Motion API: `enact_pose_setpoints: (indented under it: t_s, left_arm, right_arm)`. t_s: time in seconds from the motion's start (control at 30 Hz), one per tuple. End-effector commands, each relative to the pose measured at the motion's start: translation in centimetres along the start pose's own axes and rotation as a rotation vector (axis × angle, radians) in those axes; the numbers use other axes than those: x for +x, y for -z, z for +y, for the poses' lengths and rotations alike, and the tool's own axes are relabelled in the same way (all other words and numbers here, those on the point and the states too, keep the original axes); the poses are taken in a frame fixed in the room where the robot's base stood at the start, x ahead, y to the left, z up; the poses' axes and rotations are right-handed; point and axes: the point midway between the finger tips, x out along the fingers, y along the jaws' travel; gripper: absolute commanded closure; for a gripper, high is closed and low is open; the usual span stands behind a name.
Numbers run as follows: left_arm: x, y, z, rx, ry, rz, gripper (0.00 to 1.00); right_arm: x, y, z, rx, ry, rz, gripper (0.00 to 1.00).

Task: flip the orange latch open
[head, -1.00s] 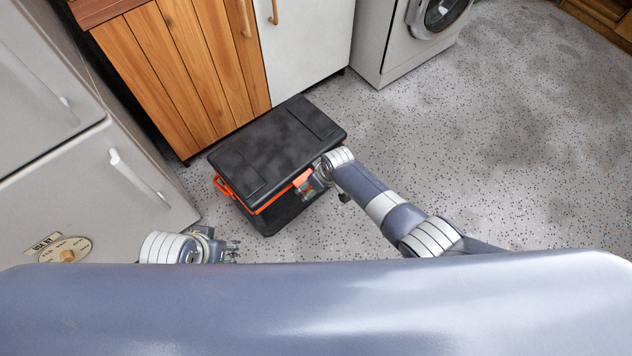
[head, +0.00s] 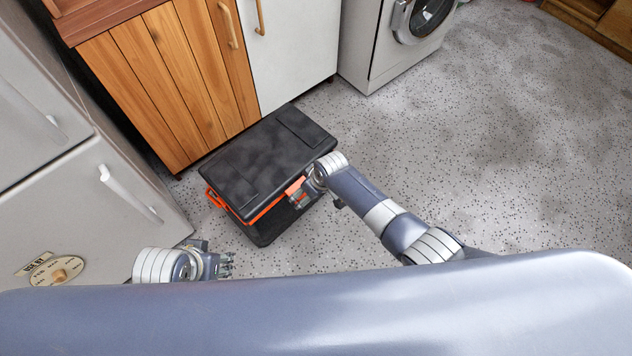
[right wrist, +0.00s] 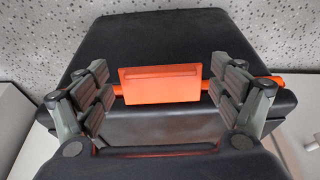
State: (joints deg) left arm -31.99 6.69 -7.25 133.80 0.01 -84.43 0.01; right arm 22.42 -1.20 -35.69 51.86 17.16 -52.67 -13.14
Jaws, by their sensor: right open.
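A black toolbox (head: 262,155) with a closed lid stands on the floor against the cabinets. Its orange latch (right wrist: 160,84) is a flat plate at the front, lying across the lid seam in the right wrist view. The latch shows partly beside my right gripper in the head view (head: 294,186). My right gripper (right wrist: 160,97) is open, with one finger on each side of the latch and a visible gap to each edge. My left gripper (head: 227,265) is low at the left, away from the box; its finger opening is too small to judge.
An orange handle (head: 214,198) sticks out at the box's left end. A wooden cabinet (head: 165,80) and white cabinet (head: 287,50) stand behind, a fridge (head: 90,215) at left, a washing machine (head: 400,45) farther back. The speckled floor (head: 500,160) at right is clear.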

Motion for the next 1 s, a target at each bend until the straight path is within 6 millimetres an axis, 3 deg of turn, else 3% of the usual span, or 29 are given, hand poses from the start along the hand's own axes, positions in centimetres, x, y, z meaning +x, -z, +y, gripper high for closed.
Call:
enact_pose_setpoints:
  t_s: [0.7, 1.0]
  left_arm:
    - [0.0, 0.0, 0.0, 0.000, 0.001, 0.000, 0.60]
    - [0.0, 0.0, 0.0, 0.000, 0.001, -0.001, 0.60]
  right_arm:
    - [-8.8, 0.1, 0.0, 0.000, -0.001, 0.002, 0.13]
    - [-10.2, 0.0, 0.0, 0.000, -0.001, 0.001, 0.13]
